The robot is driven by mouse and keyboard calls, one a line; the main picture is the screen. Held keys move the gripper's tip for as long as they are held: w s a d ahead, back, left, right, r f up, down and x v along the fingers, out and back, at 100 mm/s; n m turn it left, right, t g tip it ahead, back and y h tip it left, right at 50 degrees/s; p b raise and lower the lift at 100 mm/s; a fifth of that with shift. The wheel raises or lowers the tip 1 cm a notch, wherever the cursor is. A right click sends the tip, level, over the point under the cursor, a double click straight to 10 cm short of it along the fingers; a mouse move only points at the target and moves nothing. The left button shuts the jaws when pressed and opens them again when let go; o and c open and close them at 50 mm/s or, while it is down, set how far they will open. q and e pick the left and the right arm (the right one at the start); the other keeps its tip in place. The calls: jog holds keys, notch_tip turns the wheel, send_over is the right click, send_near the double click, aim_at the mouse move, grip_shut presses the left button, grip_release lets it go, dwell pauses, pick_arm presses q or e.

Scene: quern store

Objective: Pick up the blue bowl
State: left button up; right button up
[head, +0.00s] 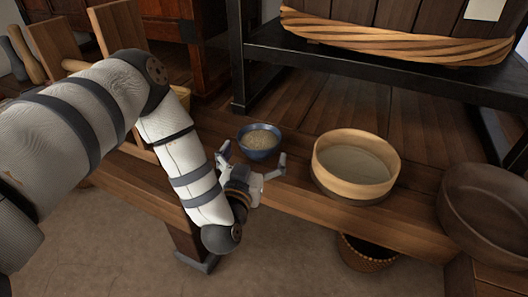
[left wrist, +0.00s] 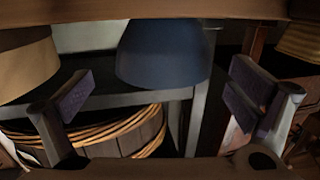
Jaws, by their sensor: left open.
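The blue bowl (head: 260,153) stands upright on the wooden bench and holds pale grain. My left gripper (head: 253,160) is open and empty at the near side of the bowl, with one finger to its left and one to its right. In the left wrist view, which looks upside down, the blue bowl (left wrist: 165,55) sits ahead between the spread fingers of the left gripper (left wrist: 165,95). I cannot tell whether a finger touches it. My right gripper is not in view.
A light wooden tub (head: 325,170) stands right of the bowl on the bench (head: 290,203). A dark round vessel (head: 480,215) is farther right. A black metal stand (head: 240,75) carries a big rope-bound tub (head: 400,42) behind. A wicker basket (head: 366,255) sits below the bench.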

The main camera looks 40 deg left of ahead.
aim_at(264, 130)
pick_arm(q)
jog(key=x, duration=0.1)
jog(key=b+x, duration=0.1)
jog(key=x, duration=0.1)
jog(key=b+x, duration=0.1)
jog(key=x, duration=0.1)
jog(key=shift+w+a+f, duration=0.15)
jog(key=shift+a+f, duration=0.15)
jog(key=shift+f, duration=0.05)
jog(key=shift+w+r, duration=0.1)
jog(key=shift+w, duration=0.15)
jog(key=shift+r, duration=0.1)
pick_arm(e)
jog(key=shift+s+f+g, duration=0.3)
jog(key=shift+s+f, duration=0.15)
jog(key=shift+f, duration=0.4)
pick_arm(q)
jog(key=c, duration=1)
